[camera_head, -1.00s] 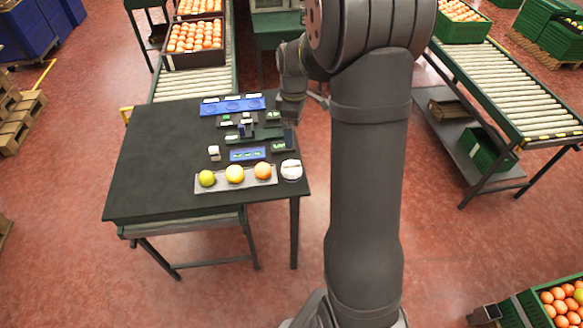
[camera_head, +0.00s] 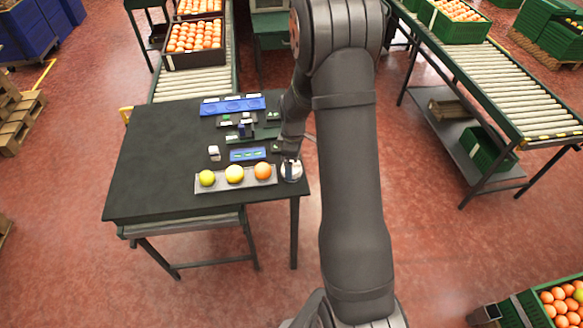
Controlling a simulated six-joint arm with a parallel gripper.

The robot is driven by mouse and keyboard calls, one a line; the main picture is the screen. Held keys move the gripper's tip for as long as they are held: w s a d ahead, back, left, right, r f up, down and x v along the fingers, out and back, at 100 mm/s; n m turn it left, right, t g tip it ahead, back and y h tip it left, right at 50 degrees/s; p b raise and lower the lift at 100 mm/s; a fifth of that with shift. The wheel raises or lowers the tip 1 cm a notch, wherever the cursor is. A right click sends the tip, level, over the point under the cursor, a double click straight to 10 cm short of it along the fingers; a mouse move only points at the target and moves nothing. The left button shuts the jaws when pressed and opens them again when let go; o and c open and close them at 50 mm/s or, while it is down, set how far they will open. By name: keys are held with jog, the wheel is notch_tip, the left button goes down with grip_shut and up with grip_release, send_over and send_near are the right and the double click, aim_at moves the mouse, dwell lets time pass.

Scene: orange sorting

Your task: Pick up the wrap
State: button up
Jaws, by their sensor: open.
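A white round thing (camera_head: 291,173), which may be the wrap, sits at the right front corner of the dark table (camera_head: 150,170). It is too small to identify for sure. My gripper (camera_head: 289,162) is over it, pointing down, and covers part of its top. The gripper is open. I cannot tell whether the fingers touch the white thing.
Behind are a blue holder (camera_head: 236,156), a small white block (camera_head: 214,153) and a blue tray (camera_head: 212,108). The table's left side is clear.

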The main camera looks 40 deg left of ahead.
jog(key=shift+f, duration=1.85)
jog(key=c, duration=1)
jog(key=shift+r, duration=0.15)
